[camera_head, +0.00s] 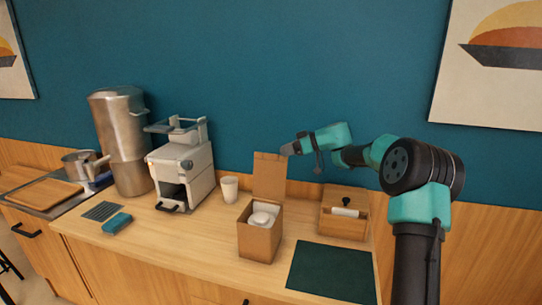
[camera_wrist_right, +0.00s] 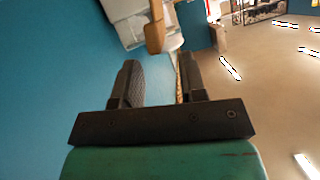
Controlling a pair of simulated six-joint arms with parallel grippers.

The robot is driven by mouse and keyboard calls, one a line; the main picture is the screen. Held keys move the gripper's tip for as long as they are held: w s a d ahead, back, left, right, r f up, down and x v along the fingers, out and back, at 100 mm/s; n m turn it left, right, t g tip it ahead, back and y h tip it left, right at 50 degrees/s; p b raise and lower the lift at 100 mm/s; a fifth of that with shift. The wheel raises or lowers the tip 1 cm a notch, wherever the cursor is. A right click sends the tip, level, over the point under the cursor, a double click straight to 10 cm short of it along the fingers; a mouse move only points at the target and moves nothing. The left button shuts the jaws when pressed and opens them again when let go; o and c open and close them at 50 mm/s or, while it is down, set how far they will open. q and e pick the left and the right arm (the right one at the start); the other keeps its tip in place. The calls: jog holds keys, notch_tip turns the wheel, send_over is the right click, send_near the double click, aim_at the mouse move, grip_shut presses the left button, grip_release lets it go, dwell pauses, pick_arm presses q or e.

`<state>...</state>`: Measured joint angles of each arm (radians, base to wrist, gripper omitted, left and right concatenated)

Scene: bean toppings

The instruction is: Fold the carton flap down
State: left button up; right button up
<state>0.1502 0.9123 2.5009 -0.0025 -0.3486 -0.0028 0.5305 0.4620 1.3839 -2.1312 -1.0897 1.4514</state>
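The brown carton (camera_head: 256,242) stands on the counter in the head view, with a white round item (camera_head: 263,217) inside. Its flap (camera_head: 270,180) stands upright at the back of the carton, so the top is open. My right gripper (camera_head: 288,149) is at the upper right corner of the flap, with its fingers pointing left. In the right wrist view my right gripper (camera_wrist_right: 161,84) has its two fingers apart. A thin brown strip (camera_wrist_right: 179,78), likely the flap seen edge-on, lies between them, close to the right finger. My left gripper is not in view.
A wooden box (camera_head: 343,222) stands right of the carton, and a dark green mat (camera_head: 331,271) lies in front of it. A white cup (camera_head: 229,189) and a white machine (camera_head: 182,170) stand to the left. The teal wall (camera_head: 250,80) is close behind.

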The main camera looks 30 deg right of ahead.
jog(key=x, duration=0.6)
jog(key=shift+w+a+f, duration=0.15)
jog(key=shift+w+a, duration=0.1)
jog(key=shift+c, duration=0.4)
grip_shut()
